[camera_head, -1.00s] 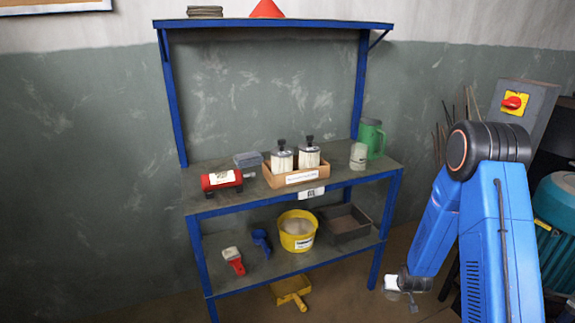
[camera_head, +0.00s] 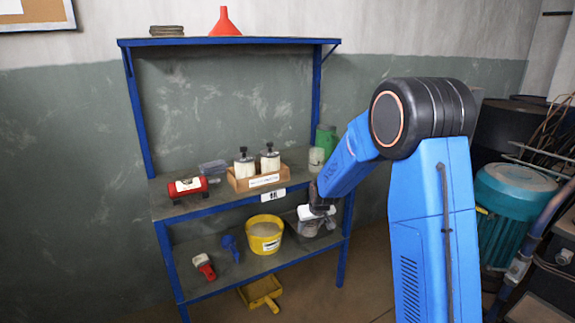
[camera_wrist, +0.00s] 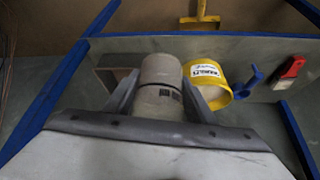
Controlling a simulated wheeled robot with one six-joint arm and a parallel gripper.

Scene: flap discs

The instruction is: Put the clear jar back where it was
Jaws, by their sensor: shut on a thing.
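In the wrist view, my gripper (camera_wrist: 160,88) is shut on the clear jar (camera_wrist: 158,102), a pale greyish cylinder with a rounded lid and a small dark label mark. One finger lies on each side of it. In the head view, my gripper (camera_head: 312,213) is in front of the right part of the rack, between its upper and lower shelves. The jar is hard to make out there. Another pale jar (camera_head: 316,160) stands on the upper shelf (camera_head: 222,205), right of a wooden box (camera_head: 262,180) with two dark-topped containers.
A green jug (camera_head: 326,139) stands behind the pale jar. A red cylinder (camera_head: 188,187) and a grey-blue box (camera_head: 213,168) are at the shelf's left. Below are a yellow bucket (camera_head: 264,236), a dark tray (camera_head: 304,240) behind my gripper, and brushes. A blue post bounds the right.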

